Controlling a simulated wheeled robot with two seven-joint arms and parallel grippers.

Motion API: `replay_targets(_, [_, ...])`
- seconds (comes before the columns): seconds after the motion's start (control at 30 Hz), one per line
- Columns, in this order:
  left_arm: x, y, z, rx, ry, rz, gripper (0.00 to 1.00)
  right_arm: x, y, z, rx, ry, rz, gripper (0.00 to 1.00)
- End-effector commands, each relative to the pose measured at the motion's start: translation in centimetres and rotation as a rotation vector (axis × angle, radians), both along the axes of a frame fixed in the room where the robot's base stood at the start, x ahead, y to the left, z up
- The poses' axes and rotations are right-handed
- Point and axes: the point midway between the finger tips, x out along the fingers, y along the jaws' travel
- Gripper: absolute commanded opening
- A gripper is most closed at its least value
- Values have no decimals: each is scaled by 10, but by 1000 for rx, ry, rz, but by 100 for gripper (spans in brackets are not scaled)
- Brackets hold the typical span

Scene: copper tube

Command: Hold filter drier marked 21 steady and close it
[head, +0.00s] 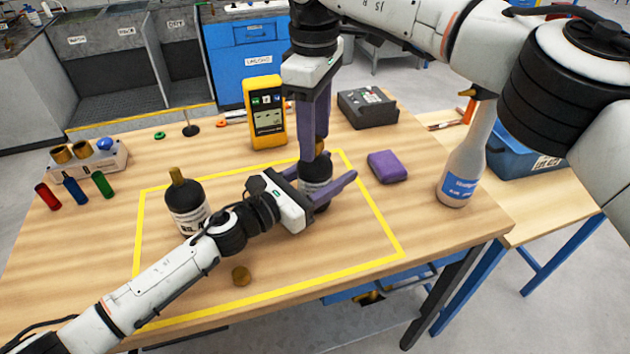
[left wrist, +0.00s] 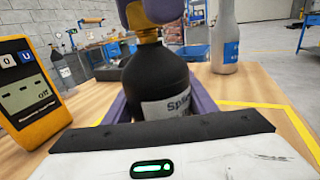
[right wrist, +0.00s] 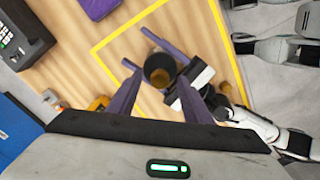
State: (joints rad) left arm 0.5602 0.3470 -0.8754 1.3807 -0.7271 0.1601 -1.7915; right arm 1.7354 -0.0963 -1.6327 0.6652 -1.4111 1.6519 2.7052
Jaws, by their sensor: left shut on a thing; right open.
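A black filter drier (head: 314,172) with a brass neck stands upright inside the yellow outline, and my left gripper (head: 322,188) is shut around its body from the side. Its white label is partly hidden in the left wrist view (left wrist: 166,107), so I cannot read a full marking. My right gripper (head: 316,150) points down over this drier, open, with its fingers around the brass top; contact is unclear. The right wrist view shows the brass top (right wrist: 160,76) from above. A second black drier (head: 186,208) with a brass top stands to the left. A loose brass cap (head: 241,276) lies in front.
A yellow meter (head: 264,112) stands behind the outline. A dark device (head: 367,108) stands at the back. Coloured cylinders (head: 76,188) and a fittings tray (head: 90,160) are at left.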

Motion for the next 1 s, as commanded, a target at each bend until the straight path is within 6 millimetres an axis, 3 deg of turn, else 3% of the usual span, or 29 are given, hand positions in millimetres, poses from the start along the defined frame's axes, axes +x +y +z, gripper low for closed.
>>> replay_targets(0.17, [0,1,-1,3,0,2,0,0,1,10,0,-2,1,45])
replay_targets(0.53, [0,1,-1,3,0,2,0,0,1,66,-1,-2,-1,45])
replay_targets(0.93, [0,1,-1,3,0,2,0,0,0,75,0,0,0,45])
replay_targets(0.97, [0,1,-1,3,0,2,55,0,0,75,0,0,0,45])
replay_targets(1.0, [0,1,-1,3,0,2,61,0,0,75,0,0,0,45])
